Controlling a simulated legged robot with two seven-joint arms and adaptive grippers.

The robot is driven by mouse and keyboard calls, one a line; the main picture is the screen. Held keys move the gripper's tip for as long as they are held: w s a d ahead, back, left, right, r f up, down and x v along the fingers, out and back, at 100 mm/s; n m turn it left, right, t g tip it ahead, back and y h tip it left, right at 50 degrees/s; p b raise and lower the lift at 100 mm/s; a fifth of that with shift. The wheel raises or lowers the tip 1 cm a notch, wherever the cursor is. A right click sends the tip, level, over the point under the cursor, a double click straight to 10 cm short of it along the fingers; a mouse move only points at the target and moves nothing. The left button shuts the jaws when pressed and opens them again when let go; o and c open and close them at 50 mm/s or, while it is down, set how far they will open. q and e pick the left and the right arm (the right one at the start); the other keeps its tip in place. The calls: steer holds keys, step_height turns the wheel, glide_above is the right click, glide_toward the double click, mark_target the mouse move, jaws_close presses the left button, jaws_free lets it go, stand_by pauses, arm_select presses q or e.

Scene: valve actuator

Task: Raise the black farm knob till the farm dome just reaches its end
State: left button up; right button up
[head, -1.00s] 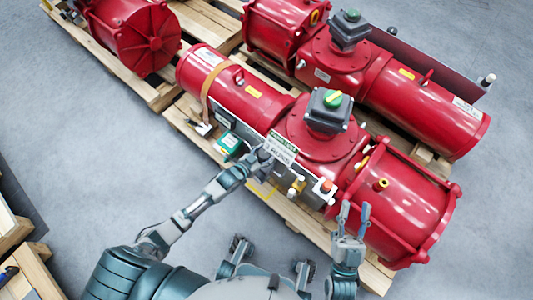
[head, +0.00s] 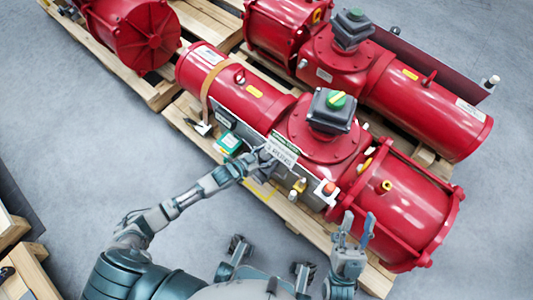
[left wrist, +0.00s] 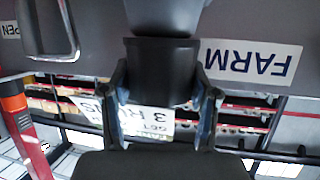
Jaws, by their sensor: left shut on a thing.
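The black knob (left wrist: 162,72) sits between the fingers of my left gripper (left wrist: 160,100) in the left wrist view, beside an upside-down FARM label (left wrist: 252,62) on a grey panel. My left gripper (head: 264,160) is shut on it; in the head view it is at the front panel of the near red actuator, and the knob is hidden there. A green dome with a yellow mark (head: 338,99) tops the grey box on that actuator; no label shows whether it is the farm dome. My right gripper (head: 357,230) is open and empty, in front of the actuator's right end.
A red push button (head: 328,188) and brass fittings (head: 299,186) are on the panel right of my left gripper. A second red actuator (head: 420,105) lies behind. Wooden pallets (head: 290,212) carry them.

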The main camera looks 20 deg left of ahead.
arm_select(q)
steer(key=o, duration=1.2)
steer(key=shift+s+f, duration=0.1)
steer(key=shift+f, duration=0.15)
steer(key=shift+a+r, duration=0.1)
steer(key=shift+a, duration=0.05)
steer(key=shift+s+a+r, duration=0.1)
steer(key=shift+s+a, duration=0.05)
steer(key=shift+s, duration=0.05)
steer(key=v, duration=1.1)
steer(key=shift+s, duration=0.15)
